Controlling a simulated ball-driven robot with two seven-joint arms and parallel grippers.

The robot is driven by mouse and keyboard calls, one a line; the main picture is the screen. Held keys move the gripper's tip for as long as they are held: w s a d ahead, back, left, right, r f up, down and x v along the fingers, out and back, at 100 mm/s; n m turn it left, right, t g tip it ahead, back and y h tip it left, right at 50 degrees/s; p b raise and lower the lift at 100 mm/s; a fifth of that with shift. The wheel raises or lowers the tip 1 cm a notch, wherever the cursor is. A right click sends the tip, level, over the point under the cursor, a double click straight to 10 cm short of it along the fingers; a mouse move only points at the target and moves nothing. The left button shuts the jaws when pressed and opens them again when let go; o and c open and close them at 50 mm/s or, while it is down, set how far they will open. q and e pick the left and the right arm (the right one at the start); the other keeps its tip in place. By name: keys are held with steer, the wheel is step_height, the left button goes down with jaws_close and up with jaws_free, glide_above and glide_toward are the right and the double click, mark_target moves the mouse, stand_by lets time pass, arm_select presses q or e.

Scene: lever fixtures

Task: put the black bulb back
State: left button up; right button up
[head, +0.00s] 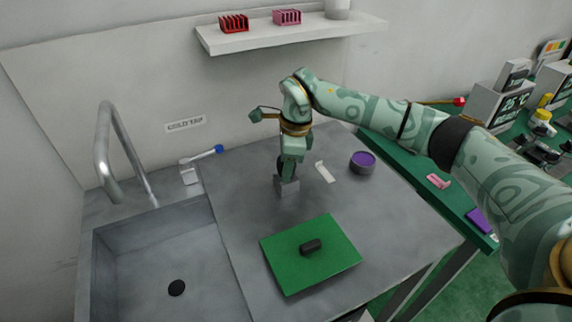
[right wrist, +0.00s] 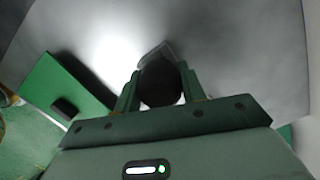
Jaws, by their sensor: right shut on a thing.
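My right gripper (head: 289,172) points down over the steel counter, just above a small grey block (head: 287,186). In the right wrist view its two fingers are shut on a dark, rounded thing (right wrist: 161,83), which looks like the black bulb. A grey edge (right wrist: 156,52) shows just behind the bulb in the wrist view; whether the bulb touches the block I cannot tell. My left gripper is not in view.
A green board (head: 285,272) with a black oblong object (head: 311,247) lies in front. A white strip (head: 324,172) and a purple-topped round pot (head: 363,161) are to the right. The sink (head: 165,255) and a blue-tipped lever (head: 205,155) are to the left.

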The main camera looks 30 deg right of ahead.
steer(key=o, duration=0.7)
steer(key=shift+f, duration=0.1)
steer(key=r+p, duration=0.1)
steer(key=r, duration=0.3)
steer(key=d+r+p, duration=0.1)
steer(key=r, duration=0.3)
steer(key=r+p, duration=0.1)
steer(key=r, duration=0.3)
steer(key=shift+s+d+r, duration=0.1)
steer(key=shift+s+d, duration=0.2)
steer(key=shift+s, duration=0.1)
